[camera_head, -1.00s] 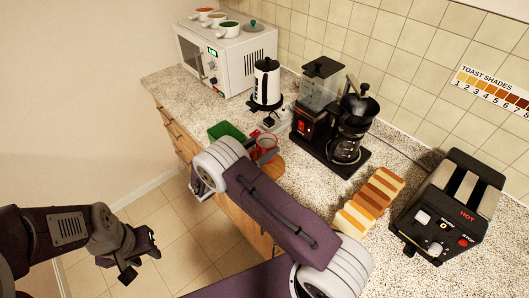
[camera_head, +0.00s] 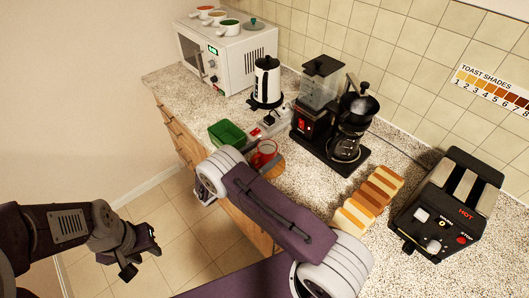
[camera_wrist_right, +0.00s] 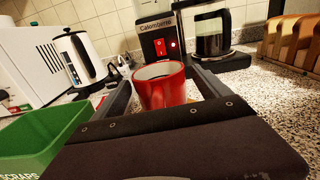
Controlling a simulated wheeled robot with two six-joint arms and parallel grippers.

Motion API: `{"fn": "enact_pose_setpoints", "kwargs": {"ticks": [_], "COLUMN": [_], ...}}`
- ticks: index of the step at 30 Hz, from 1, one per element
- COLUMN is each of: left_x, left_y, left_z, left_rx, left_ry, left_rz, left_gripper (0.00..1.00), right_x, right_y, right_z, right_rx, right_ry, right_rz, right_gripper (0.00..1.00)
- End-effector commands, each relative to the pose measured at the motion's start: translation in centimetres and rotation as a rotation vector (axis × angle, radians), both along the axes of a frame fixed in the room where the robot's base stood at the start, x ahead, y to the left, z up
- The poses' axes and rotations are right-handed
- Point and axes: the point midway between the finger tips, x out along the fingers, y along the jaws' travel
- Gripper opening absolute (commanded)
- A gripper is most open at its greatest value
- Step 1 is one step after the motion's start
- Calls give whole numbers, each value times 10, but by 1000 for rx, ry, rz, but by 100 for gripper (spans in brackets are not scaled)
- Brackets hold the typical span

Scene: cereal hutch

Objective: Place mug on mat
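The red mug (camera_head: 266,152) stands upright at the counter's front edge, over the round brown mat (camera_head: 279,168). Part of the mat shows beside the mug; the rest is hidden by the mug and my right arm. In the right wrist view the mug (camera_wrist_right: 160,88) is between the two dark fingers of my right gripper (camera_wrist_right: 160,76), which are spread apart with small gaps at its sides. The mug's base is hidden by the gripper body. My left gripper (camera_head: 142,254) is open and empty, over the floor at lower left.
A green scraps bin (camera_head: 227,134) is left of the mug. Behind are a kettle (camera_head: 266,82), a power strip (camera_head: 268,126) and a coffee machine (camera_head: 345,148). Bread slices (camera_head: 368,199) and a toaster (camera_head: 449,205) are at right; a microwave (camera_head: 226,62) is at back left.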

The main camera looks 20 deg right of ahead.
Motion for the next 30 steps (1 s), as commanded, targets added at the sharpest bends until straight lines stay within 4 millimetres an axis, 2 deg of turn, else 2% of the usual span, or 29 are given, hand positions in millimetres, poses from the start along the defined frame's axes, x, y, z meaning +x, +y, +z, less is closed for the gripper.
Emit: {"fn": "enact_pose_setpoints", "kwargs": {"ticks": [5,7,15,21,30], "left_x": [0,0,0,0,0], "left_y": [0,0,0,0,0], "left_z": [5,-2,-23,-31,-31], "left_rx": [0,0,0,0,0], "left_ry": [0,0,0,0,0], "left_rz": [0,0,0,0,0], "left_gripper": [36,36,36,36,36], "right_x": [0,-2,-25,-38,-41], "right_y": [0,9,74,106,113], "right_z": [5,0,-2,0,2], "right_rx": [0,0,1,0,1], "right_ry": [0,-1,-3,-1,0], "right_rz": [0,2,5,2,0], "right_gripper": [86,86,86,86,86]}}
